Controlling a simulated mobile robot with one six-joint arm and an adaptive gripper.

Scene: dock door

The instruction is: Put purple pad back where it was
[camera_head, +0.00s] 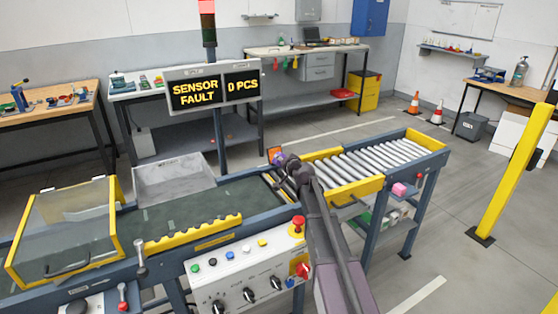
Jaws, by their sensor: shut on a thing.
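My gripper (284,166) is at the end of my dark arm, over the junction of the green belt and the roller section. It is small and partly hidden by my own wrist. A small purple piece, which looks like the purple pad (278,158), shows at its tip, and the jaws are shut on it. The pad's shape and underside cannot be made out. A small orange-framed panel (274,152) stands right behind the tip; whether it touches the pad cannot be told.
The belt conveyor (180,214) has yellow guards and a control panel (245,270) in front. The roller section (345,165) is empty. A grey bin (172,180) stands behind the belt. A sign (214,89) reads "SENSOR FAULT".

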